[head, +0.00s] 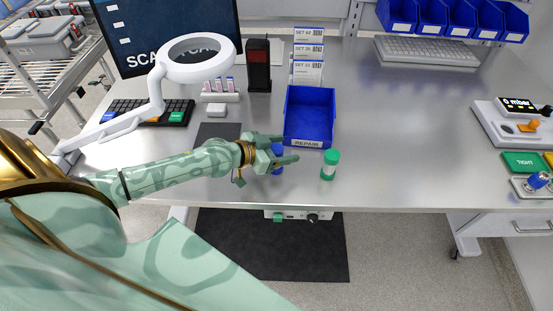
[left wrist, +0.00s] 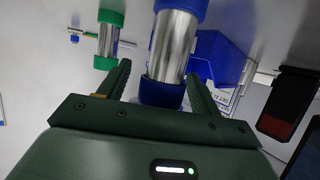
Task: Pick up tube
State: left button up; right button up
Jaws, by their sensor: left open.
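A tube with blue ends and a silver middle (left wrist: 175,45) stands between the fingers of my left gripper (left wrist: 157,74) in the left wrist view. In the head view its blue part (head: 278,157) shows between the fingers of my left gripper (head: 289,148), which partly hide it. The gripper is open, with its fingers on either side of the tube; I cannot tell if they touch it. A second tube, with green ends (head: 330,164), stands upright to the right on the table. It also shows left of the fingers in the left wrist view (left wrist: 108,40). My right gripper is not in view.
A blue bin labelled REPAIR (head: 309,115) stands just behind the tubes. A white lamp arm (head: 157,90), a keyboard (head: 150,112) and a dark red-fronted device (head: 258,66) are at the left. A gauge (head: 517,122) is at the right. The table's right middle (head: 410,130) is clear.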

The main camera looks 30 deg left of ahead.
pick_arm(q)
jog(key=c, duration=1.1)
jog(key=shift+c, duration=0.5)
jog(key=shift+r, duration=0.15)
